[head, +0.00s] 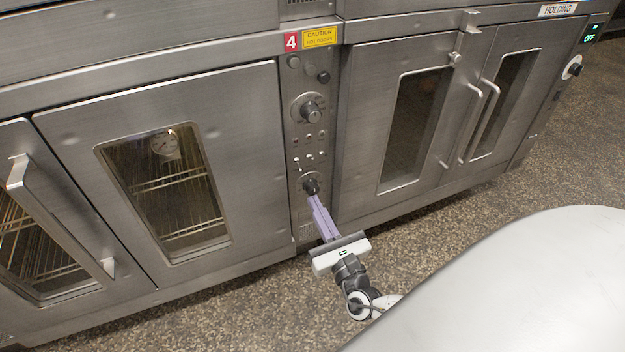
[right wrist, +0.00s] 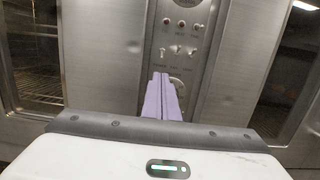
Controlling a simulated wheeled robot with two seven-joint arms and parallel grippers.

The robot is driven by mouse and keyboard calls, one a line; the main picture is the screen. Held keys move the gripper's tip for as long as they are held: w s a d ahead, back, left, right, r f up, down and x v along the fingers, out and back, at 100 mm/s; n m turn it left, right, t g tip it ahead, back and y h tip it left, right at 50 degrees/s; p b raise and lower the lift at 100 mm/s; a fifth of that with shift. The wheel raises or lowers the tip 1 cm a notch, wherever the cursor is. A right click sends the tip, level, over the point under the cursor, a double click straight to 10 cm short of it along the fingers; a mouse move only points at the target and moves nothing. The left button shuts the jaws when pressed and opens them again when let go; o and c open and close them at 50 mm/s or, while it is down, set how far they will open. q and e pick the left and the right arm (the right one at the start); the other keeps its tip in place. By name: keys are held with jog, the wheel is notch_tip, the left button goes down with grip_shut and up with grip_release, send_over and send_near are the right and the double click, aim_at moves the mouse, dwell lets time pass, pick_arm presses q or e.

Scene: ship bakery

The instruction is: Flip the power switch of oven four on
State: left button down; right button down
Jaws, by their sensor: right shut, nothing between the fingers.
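Oven four (head: 170,175) is a steel oven with windowed doors, marked by a red "4" label (head: 291,42). Its control panel (head: 297,110) is a narrow vertical strip with knobs, small buttons and a row of small toggle switches (head: 309,158). The switches also show in the right wrist view (right wrist: 178,51), above my fingers. My left gripper is not in view.
A yellow caution label (head: 320,37) sits beside the number. To the right stands another steel cabinet (head: 360,130) with a "HOLDING" label (head: 558,9) and a display reading OFF (head: 589,38). Door handles (head: 484,120) stick out on both sides. The speckled floor (head: 440,235) in front is clear.

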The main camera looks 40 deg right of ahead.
aim_at(299, 166)
jog(key=b+x, duration=0.1)
jog(key=x, duration=0.7)
jog(key=shift+w, duration=0.25)
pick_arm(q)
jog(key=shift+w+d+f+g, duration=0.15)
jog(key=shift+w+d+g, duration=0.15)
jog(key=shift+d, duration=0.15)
pick_arm(e)
jog(key=shift+r, duration=0.1)
